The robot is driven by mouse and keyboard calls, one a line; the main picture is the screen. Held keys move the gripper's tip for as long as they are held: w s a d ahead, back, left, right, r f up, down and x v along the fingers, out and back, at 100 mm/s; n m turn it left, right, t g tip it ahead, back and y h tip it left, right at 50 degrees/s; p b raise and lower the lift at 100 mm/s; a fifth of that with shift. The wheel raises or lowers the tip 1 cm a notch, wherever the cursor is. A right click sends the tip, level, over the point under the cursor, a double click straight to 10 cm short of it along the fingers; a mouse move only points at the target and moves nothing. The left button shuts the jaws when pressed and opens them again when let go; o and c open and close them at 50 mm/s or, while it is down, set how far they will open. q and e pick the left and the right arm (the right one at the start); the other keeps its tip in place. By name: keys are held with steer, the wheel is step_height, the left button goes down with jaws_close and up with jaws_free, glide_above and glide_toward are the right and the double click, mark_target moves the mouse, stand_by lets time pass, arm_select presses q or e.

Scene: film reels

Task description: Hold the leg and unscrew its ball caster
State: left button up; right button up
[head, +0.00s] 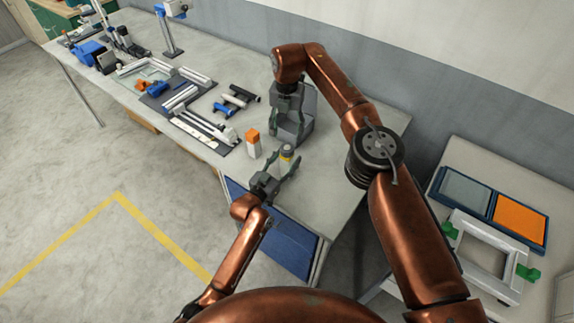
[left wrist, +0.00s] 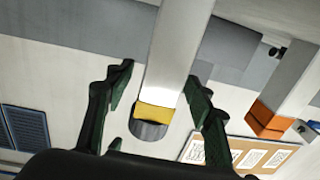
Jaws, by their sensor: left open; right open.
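A pale leg (head: 285,164) stands upright on the bench, with a yellow band (head: 286,155) and a grey ball caster (head: 287,148) at its top end. My left gripper (head: 284,166) is open, with its fingers to either side of the leg. In the left wrist view the leg (left wrist: 178,45) runs between the two spread fingers (left wrist: 160,85), with the yellow band (left wrist: 160,113) and grey caster (left wrist: 149,130) at its end. No firm contact shows. My right gripper (head: 289,126) is open, pointing down just behind and above the caster; its fingertips partly blend with grey things behind.
A second pale post with an orange end (head: 252,134) stands close on the left; it also shows in the left wrist view (left wrist: 266,120). Several pale bars and blue parts lie further left on the bench. A side table (head: 460,160) at right holds an orange-and-grey tray (head: 491,209).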

arm_select(q)
steer(key=shift+c, duration=0.3)
jaws_close()
stand_by(0.3)
jaws_free()
